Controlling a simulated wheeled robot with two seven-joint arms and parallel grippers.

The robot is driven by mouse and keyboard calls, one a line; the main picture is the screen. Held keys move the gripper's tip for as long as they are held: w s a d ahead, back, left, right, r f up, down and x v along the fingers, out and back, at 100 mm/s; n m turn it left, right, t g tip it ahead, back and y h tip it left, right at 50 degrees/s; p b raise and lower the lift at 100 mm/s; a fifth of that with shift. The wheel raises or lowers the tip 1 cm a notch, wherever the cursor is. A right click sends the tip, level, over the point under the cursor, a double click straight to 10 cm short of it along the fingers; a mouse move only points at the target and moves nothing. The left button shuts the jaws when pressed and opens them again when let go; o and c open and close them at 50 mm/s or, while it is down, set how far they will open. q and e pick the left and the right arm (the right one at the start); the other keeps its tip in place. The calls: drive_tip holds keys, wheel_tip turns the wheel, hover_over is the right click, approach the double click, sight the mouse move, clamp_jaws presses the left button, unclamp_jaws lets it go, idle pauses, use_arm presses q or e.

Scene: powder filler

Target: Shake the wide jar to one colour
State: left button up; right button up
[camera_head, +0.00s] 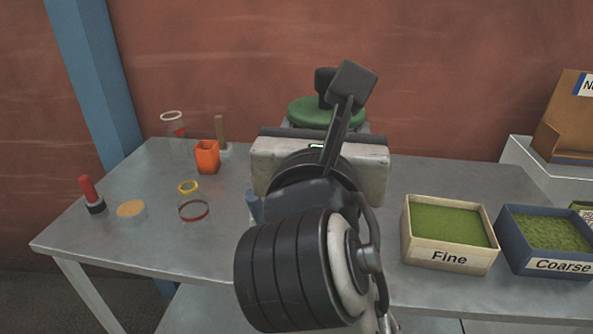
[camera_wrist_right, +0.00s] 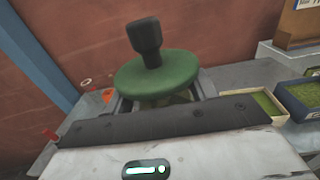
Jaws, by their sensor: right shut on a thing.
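The wide jar shows mostly as a green round lid (camera_head: 310,112) with a black knob on top, beyond my right gripper in the head view. In the right wrist view its green lid (camera_wrist_right: 155,74) and black knob (camera_wrist_right: 146,38) are seen from above and look roughly level. My right gripper (camera_wrist_right: 160,99) is shut on the jar below the lid, a finger on each side. Most of the jar body and its contents are hidden behind the gripper's housing, so the colour of the powder cannot be told. My left gripper is not in view.
A Fine tray (camera_head: 411,245) and a Coarse tray (camera_head: 517,247) stand at right. A wall stands behind the table.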

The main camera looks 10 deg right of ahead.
drive_tip(key=a, duration=0.8)
drive_tip(key=d, duration=0.9)
drive_tip(key=shift+d, duration=0.1)
drive_tip(key=shift+a, duration=2.25)
drive_tip(key=a, duration=0.5)
drive_tip(key=d, duration=0.9)
drive_tip(key=shift+d, duration=0.3)
drive_tip(key=shift+a, duration=2.3)
